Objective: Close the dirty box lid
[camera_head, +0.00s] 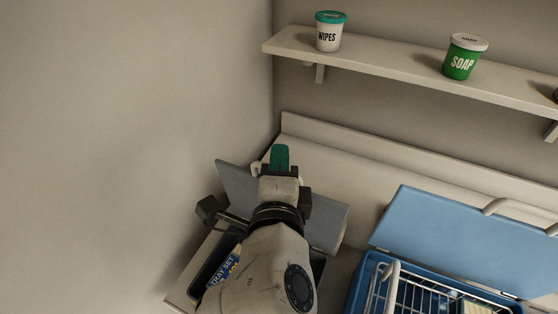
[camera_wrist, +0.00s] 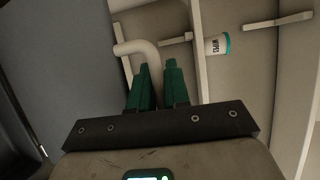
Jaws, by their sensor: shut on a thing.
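A grey lid (camera_head: 328,219) stands open and tilted back over a dark box (camera_head: 212,262) at the lower middle of the head view. I see no label naming it dirty. A cream curved handle (camera_wrist: 138,48) shows beside the grey lid (camera_wrist: 62,70) in the wrist view. My gripper (camera_head: 280,158) has green fingers and is at the lid's far side. In the wrist view my gripper (camera_wrist: 158,82) is shut on the handle, which passes between its fingers. My arm hides much of the lid and box.
A blue box (camera_head: 366,283) with a raised blue lid (camera_head: 430,227) and a wire rack stands at right. A blue tray set packet (camera_head: 223,270) shows in the dark box. A shelf (camera_head: 400,68) above holds wipes (camera_head: 328,35) and soap (camera_head: 463,62). A wall is close at left.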

